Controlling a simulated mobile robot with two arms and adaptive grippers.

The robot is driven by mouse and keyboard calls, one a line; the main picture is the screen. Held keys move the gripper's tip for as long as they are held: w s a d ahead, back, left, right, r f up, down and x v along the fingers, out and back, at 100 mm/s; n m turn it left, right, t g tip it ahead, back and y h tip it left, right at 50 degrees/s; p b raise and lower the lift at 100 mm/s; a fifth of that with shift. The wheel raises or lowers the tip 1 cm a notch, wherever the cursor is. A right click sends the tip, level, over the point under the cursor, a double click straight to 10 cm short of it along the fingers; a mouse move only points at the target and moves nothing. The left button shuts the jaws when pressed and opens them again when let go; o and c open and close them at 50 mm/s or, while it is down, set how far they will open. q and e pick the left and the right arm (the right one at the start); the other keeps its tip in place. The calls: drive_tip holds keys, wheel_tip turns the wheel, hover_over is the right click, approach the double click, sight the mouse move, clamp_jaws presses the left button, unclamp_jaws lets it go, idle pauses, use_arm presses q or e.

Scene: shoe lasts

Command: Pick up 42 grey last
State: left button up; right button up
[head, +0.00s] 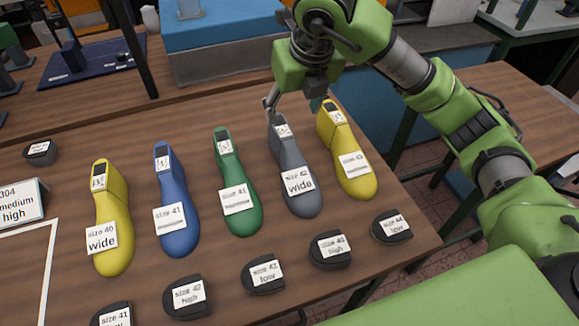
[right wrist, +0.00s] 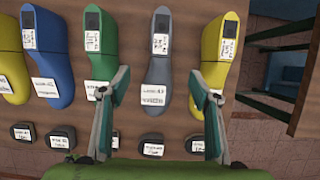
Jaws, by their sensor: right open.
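The grey last (head: 295,160), labelled "size 42 wide", lies on the wooden table in the row of lasts, second from the right. My right gripper (head: 294,102) is open above the heel end of the grey last. In the right wrist view, the grey last (right wrist: 157,75) shows between the two spread fingers (right wrist: 160,82), with none of it gripped. My left gripper is not in view.
Close by stand a green last (head: 236,170) on the left and a yellow last (head: 343,140) on the right. Further left are a blue last (head: 176,190) and another yellow last (head: 112,220). Several dark labelled pieces (head: 263,287) lie in front. A blue box (head: 215,45) stands behind.

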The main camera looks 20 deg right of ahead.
sight(288, 139)
drive_tip(key=x, duration=0.6)
drive_tip(key=p+x, duration=0.1)
drive_tip(key=x, duration=0.3)
drive_tip(key=shift+s+f, duration=0.15)
drive_tip(key=shift+s, duration=0.15)
drive_tip(key=p+x, duration=0.1)
drive_tip(key=x, duration=0.3)
drive_tip(key=shift+s+d+f+p, duration=0.1)
drive_tip(key=shift+s+f+p, duration=0.1)
drive_tip(key=shift+p, duration=0.2)
drive_tip(key=shift+w+f, duration=0.2)
drive_tip(key=shift+f, duration=0.25)
clamp_jaws()
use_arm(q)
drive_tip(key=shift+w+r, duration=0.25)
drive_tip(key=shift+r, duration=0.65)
use_arm(e)
drive_tip(key=shift+w+r, duration=0.1)
drive_tip(key=shift+r, duration=0.05)
